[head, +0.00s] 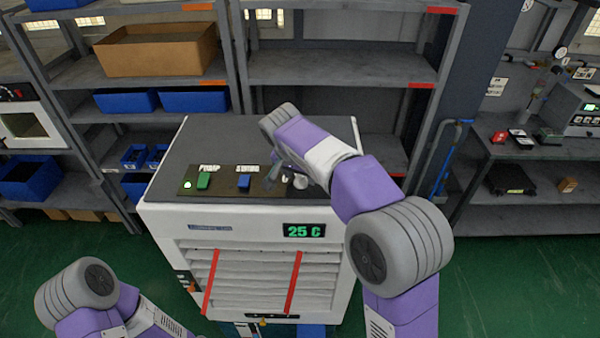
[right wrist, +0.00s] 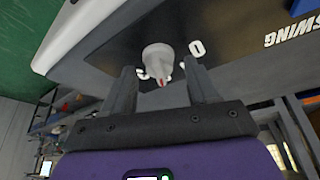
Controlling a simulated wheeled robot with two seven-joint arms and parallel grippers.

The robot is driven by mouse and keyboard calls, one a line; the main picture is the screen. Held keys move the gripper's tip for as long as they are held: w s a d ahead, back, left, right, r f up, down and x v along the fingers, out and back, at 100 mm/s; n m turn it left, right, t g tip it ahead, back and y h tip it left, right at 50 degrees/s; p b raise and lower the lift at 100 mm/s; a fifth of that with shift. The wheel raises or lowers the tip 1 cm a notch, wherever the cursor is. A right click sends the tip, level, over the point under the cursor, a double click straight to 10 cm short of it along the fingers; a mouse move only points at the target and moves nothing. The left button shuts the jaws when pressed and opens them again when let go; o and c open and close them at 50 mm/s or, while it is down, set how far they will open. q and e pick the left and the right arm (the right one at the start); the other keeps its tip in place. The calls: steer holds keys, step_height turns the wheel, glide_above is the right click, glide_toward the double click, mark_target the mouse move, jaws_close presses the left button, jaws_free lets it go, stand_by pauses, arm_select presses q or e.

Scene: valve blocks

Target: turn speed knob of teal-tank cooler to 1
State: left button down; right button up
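The cooler (head: 262,226) is a white cabinet with a dark grey top, a lit "25 C" display (head: 303,231) and front louvres. I cannot make out a teal tank.
Shelves behind hold a cardboard box (head: 156,50) and blue bins (head: 194,99). A workbench (head: 540,151) with devices stands at the right. Red straps (head: 293,283) hang down the cooler's front. Green floor is open on both sides.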

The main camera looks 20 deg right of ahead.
steer(key=v, duration=0.7)
steer(key=shift+r, duration=0.25)
steer(key=shift+s, duration=0.1)
